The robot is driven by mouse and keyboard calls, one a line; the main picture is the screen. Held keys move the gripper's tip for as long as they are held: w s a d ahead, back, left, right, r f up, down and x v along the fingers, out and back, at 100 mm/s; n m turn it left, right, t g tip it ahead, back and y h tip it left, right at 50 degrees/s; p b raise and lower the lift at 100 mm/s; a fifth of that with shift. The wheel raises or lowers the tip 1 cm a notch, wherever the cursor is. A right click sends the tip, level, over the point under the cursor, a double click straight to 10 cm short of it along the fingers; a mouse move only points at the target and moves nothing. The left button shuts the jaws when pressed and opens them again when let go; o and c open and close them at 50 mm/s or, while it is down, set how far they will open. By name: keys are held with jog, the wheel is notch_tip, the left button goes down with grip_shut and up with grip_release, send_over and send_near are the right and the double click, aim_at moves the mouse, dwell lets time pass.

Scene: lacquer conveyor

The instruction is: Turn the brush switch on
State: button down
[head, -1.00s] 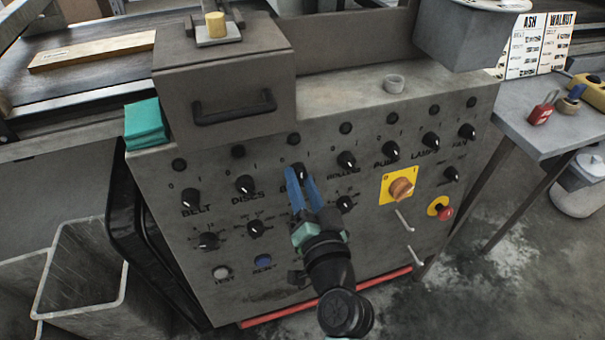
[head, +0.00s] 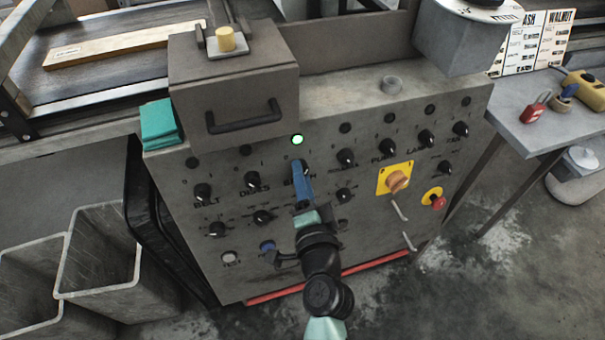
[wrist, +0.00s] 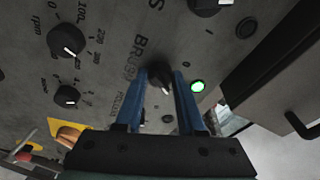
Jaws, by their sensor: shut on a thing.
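The brush switch (wrist: 160,77) is a black rotary knob with a white pointer mark, beside the lettering BRUSH on the grey control panel (head: 330,225). In the wrist view it sits between the two blue fingers of my gripper (wrist: 161,88), which are shut on it. In the head view my gripper (head: 301,168) reaches the panel from below and mostly hides the knob. The lamp (head: 297,140) above this switch glows green; it also shows lit in the wrist view (wrist: 198,86).
Similar knobs flank it: discs (head: 252,181) on the left and roller (head: 345,157) on the right. An orange rotary switch on a yellow plate (head: 397,178) and a red emergency button (head: 438,202) are farther right. A black handle (head: 243,117) juts out above.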

dwell(0.3)
jog(key=c, duration=0.5)
grip_release()
jog(key=shift+s, duration=0.1)
jog(key=shift+s+d+r+b, duration=0.15)
jog(key=shift+s+d+b, duration=0.2)
jog(key=shift+s, duration=1.75)
jog(key=shift+s+d+r+b, duration=0.15)
jog(key=shift+s+d+b, duration=0.2)
jog(key=shift+s, duration=1.75)
jog(key=shift+s+d+r+b, duration=0.15)
jog(key=shift+s+d+b, duration=0.15)
jog(key=shift+s, duration=1.8)
jog(key=shift+d, duration=0.1)
